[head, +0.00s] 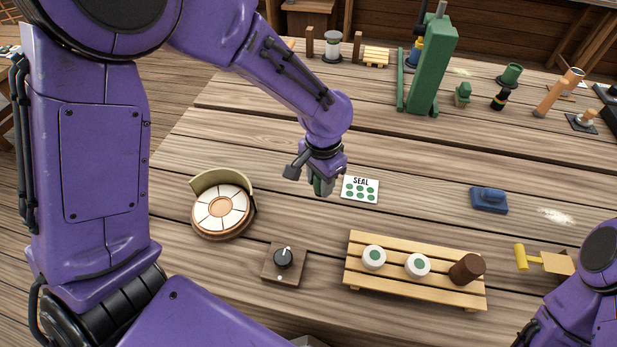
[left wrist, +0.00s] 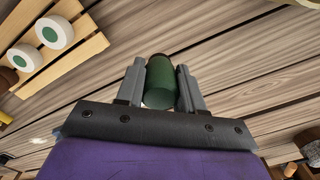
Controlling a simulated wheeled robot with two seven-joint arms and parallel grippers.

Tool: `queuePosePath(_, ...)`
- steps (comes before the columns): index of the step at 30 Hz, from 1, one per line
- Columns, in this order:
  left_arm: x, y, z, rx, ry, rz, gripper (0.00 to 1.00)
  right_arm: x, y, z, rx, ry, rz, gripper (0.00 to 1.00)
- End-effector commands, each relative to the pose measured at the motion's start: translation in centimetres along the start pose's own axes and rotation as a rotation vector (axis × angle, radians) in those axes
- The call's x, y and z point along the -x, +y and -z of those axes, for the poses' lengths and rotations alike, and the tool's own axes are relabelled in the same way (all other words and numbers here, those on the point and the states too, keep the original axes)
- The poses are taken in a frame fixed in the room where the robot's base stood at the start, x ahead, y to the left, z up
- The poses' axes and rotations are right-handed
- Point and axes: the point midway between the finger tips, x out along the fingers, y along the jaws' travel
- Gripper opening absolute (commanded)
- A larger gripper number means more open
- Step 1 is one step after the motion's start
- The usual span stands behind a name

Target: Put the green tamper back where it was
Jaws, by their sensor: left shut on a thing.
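The green tamper (left wrist: 160,82) is a dark green cylinder between the two grey fingers of my left gripper (left wrist: 161,88), which is shut on it. In the head view my left gripper (head: 322,184) is over the middle of the table, just left of the white SEAL card (head: 360,189) with green dots. Only a small green part of the tamper (head: 317,185) shows there, and the gripper hides most of it. I cannot tell whether the tamper touches the table. My right arm shows at the lower right, but its gripper is out of view.
A slatted wooden rack (head: 415,283) with two white, green-centred pieces and a brown cylinder is at the front. A round segmented dial (head: 222,210) and a knob box (head: 283,259) are at left. A blue block (head: 489,199) is at right. A green press (head: 433,70) stands behind.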

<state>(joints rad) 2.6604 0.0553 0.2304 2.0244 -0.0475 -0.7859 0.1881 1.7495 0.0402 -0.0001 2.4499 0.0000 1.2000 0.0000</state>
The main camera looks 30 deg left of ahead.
Motion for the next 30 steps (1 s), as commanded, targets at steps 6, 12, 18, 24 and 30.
queuePosePath(6,-4.2,-5.5,1.7,0.003,-0.010,-0.005,0.07,1.5,0.1,0.6,0.000,0.000,0.000,0.43)
queuePosePath(12,-6.9,-7.6,2.5,-0.001,-0.006,-0.003,0.07,1.9,0.1,0.8,0.000,0.001,0.001,0.43)
queuePosePath(18,-9.8,-8.1,2.6,-0.004,-0.009,-0.002,0.07,3.4,0.3,1.4,0.000,0.000,0.000,0.43)
queuePosePath(24,-10.7,-8.1,2.7,-0.004,-0.005,-0.001,0.07,3.3,0.3,1.4,0.000,0.000,0.000,0.43)
queuePosePath(30,-11.0,-8.1,2.7,-0.004,-0.005,-0.001,0.40,3.2,0.3,1.3,0.000,0.000,0.000,0.43)
